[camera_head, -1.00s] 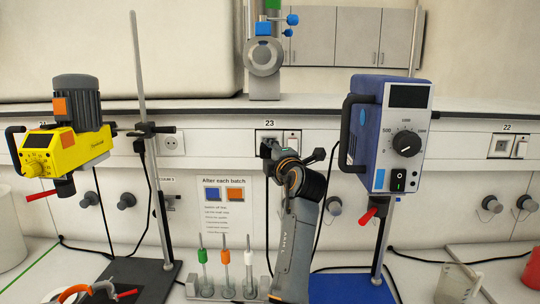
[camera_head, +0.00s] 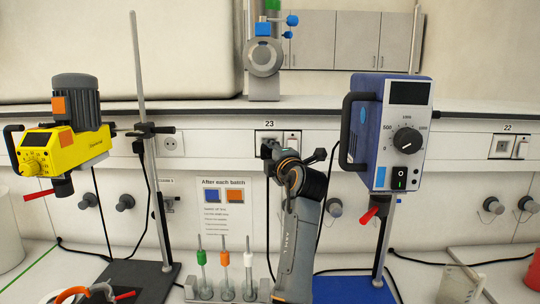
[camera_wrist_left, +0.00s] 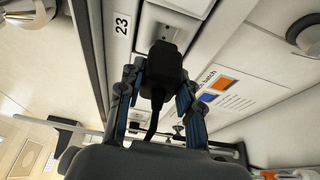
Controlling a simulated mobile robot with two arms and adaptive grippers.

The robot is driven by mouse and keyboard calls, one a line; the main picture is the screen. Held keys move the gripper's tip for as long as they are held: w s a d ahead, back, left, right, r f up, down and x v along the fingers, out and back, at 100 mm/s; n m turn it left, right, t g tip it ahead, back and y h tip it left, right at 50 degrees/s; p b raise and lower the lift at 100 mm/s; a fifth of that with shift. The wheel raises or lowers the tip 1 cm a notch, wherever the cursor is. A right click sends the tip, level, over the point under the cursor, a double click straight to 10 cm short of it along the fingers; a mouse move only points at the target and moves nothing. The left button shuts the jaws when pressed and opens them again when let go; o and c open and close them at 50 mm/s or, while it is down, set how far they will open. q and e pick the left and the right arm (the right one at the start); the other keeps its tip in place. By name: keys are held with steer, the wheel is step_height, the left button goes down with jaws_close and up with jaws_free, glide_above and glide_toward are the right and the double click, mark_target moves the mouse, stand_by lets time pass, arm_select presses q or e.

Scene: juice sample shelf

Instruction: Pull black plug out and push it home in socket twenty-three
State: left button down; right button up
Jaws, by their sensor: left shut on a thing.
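My left gripper (camera_wrist_left: 157,92) is shut on the black plug (camera_wrist_left: 164,72), its fingers on both sides of the plug body. The plug's cord runs back toward my wrist. The plug's front end is at the grey socket twenty-three (camera_wrist_left: 168,33), beside the label 23. I cannot tell whether the plug is seated or just in front of it. In the head view, the left gripper (camera_head: 271,152) is up at the wall and partly hides socket twenty-three (camera_head: 265,136). My right gripper is not in view.
A blue stirrer (camera_head: 364,140) on a stand is close to the right of my left arm. A yellow stirrer (camera_head: 50,150) stands at the left. A rack (camera_head: 207,293) with several coloured-top tools is below. Socket 22 (camera_head: 502,146) is at the far right.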

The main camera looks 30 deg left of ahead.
arm_select(q)
steer(key=shift+w+a+b, duration=0.35)
steer(key=shift+w+a, duration=0.2)
steer(key=shift+w, duration=0.2)
steer(key=shift+b, duration=0.45)
stand_by(0.4)
steer(key=shift+w+a, duration=0.5)
steer(key=shift+w, duration=0.3)
stand_by(0.4)
steer(key=shift+b, duration=0.6)
steer(key=shift+w+a, duration=0.15)
steer(key=shift+w, duration=0.1)
steer(key=shift+r, duration=0.3)
stand_by(0.3)
